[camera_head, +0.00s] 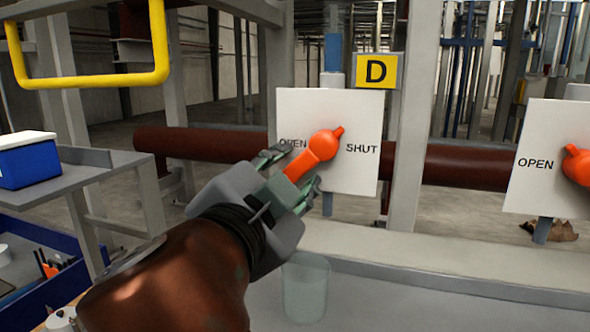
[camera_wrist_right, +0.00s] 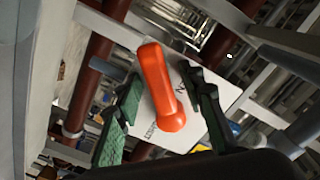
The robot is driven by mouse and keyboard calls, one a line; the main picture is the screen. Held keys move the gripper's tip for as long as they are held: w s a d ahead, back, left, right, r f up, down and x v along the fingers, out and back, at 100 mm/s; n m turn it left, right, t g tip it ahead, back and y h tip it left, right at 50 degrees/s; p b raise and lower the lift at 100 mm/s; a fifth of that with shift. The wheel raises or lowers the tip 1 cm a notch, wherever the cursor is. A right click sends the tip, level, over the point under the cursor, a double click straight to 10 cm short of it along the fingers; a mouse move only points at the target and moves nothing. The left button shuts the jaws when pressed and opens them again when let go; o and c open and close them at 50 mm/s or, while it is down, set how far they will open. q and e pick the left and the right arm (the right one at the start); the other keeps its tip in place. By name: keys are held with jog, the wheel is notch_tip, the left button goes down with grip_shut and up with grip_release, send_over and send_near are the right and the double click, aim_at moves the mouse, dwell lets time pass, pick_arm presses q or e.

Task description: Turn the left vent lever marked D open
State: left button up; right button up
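The orange vent lever (camera_head: 322,145) is mounted on a white plate (camera_head: 355,110) lettered OPEN at left and SHUT at right. A yellow sign D (camera_head: 376,71) is above it. The lever's long handle slants down and to the left, below the word OPEN, and its short end points up right. My right gripper (camera_head: 291,175) is open with its fingers on either side of the handle. In the right wrist view the lever (camera_wrist_right: 160,88) stands between the two green-padded fingers (camera_wrist_right: 165,120), with gaps visible on both sides. My left gripper is not in view.
A second orange lever (camera_head: 577,165) on its own white plate (camera_head: 535,185) is at the right edge. A clear beaker (camera_head: 305,288) stands below my right wrist. A yellow rail (camera_head: 95,80) and a shelf with a blue box (camera_head: 28,165) are at left.

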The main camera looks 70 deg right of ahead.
jog(key=a, duration=1.1)
jog(key=shift+s+a, duration=0.25)
jog(key=shift+s, duration=0.15)
